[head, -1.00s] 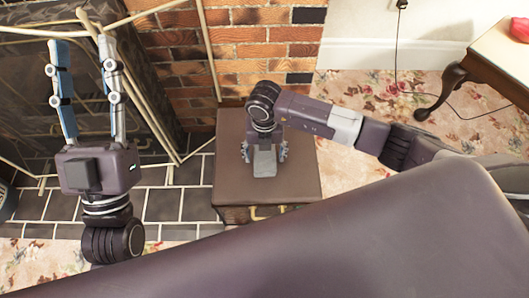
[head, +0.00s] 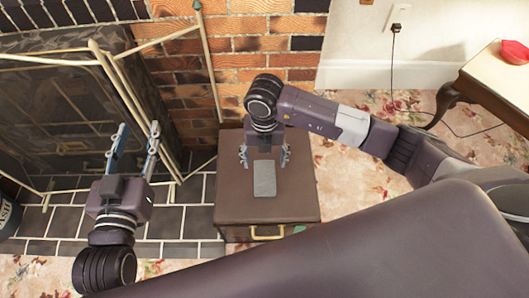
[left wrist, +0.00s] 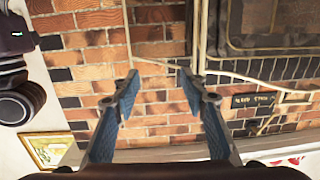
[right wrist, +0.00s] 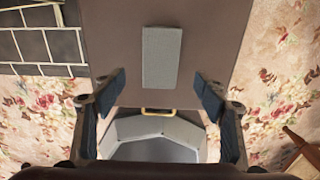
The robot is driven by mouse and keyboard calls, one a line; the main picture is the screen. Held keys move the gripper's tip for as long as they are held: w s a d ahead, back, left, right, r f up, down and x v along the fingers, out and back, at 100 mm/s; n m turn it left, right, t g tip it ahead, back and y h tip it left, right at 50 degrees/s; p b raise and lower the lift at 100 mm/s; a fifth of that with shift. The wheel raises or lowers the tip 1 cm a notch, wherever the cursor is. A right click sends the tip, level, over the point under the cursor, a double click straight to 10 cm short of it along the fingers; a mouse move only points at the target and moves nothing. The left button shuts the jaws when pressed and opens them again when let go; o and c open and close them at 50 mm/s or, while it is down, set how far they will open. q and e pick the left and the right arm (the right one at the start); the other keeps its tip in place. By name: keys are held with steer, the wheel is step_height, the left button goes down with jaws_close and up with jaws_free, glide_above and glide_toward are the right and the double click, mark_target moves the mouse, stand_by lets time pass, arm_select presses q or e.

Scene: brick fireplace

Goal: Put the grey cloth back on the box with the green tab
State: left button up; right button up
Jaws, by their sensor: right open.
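The grey cloth (head: 264,178) lies flat, as a small rectangle, on top of the brown box (head: 236,203). A small green tab (head: 298,229) shows at the box's front edge, beside a yellow handle. My right gripper (head: 264,157) is open over the box, at the cloth's far end, with nothing between its fingers. In the right wrist view the whole cloth (right wrist: 161,57) shows beyond the open fingertips, apart from them. My left gripper (head: 139,129) is open and empty in front of the fireplace, left of the box. Its spread fingers show in the left wrist view (left wrist: 158,78).
The fireplace with a pale-framed screen (head: 125,85) stands at the left, on dark hearth tiles (head: 180,210). A brick wall (head: 230,75) is behind the box. A wooden table (head: 490,80) with a red object stands far right. Flowered carpet (head: 345,180) is clear right of the box.

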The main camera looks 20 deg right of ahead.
arm_select(q)
steer(key=f, duration=0.1)
steer(key=f+g, duration=0.1)
steer(key=f, duration=0.1)
steer(key=shift+s+a+f+g+y, duration=0.1)
steer(key=shift+s+a+g+y, duration=0.2)
steer(key=shift+s+a+g, duration=0.1)
arm_select(e)
step_height(320, 180, up, 2)
steer(key=shift+r, duration=0.1)
